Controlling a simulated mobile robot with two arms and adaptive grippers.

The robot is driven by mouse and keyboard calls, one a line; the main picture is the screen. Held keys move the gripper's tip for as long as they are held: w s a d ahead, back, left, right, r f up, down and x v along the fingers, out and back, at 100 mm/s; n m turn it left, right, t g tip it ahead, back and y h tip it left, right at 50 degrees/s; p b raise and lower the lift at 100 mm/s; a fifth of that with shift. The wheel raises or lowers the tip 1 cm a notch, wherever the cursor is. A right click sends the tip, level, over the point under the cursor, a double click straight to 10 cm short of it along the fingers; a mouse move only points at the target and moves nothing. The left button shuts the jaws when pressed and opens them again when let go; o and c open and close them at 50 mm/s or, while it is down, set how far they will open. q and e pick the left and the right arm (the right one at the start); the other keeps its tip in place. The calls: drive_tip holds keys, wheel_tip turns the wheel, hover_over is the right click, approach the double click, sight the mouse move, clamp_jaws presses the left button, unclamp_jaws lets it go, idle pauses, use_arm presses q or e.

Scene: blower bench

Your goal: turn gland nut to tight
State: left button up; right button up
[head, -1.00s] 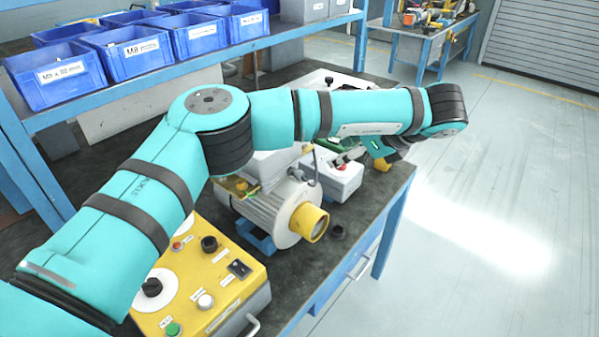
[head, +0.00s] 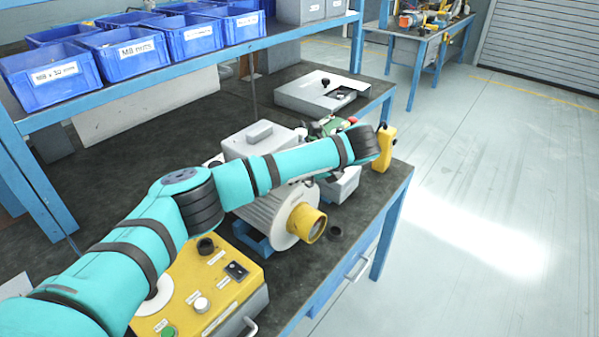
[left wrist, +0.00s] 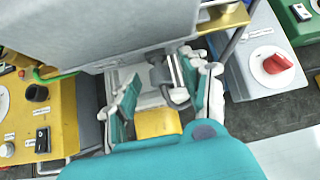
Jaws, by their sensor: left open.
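In the left wrist view, my left gripper (left wrist: 165,97) is open, with one finger on each side of a short grey metal fitting (left wrist: 176,74) that looks like the gland nut. The fitting sits below the edge of a large grey box (left wrist: 115,30). I cannot tell whether the fingers touch it. In the head view, the motor (head: 268,212) with its grey terminal box (head: 262,140) stands on the bench, and my left arm crosses in front of it. The gripper and the nut are hidden there. My right gripper is in neither view.
A yellow control box (head: 205,285) with knobs and buttons stands in front of the motor. The motor's yellow end (head: 310,222) faces the bench's front edge. A grey box with a red knob (left wrist: 272,63) is close on the right. A yellow handheld unit (head: 385,150) stands at the bench edge.

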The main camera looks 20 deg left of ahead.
use_arm(q)
clamp_jaws()
drive_tip(key=shift+w+f+b, duration=0.1)
drive_tip(key=shift+f+b, duration=0.1)
drive_tip(key=shift+b, duration=0.3)
drive_tip(key=shift+g+b, duration=0.3)
drive_tip(key=shift+r+m, duration=0.15)
drive_tip(key=shift+m, duration=0.15)
unclamp_jaws()
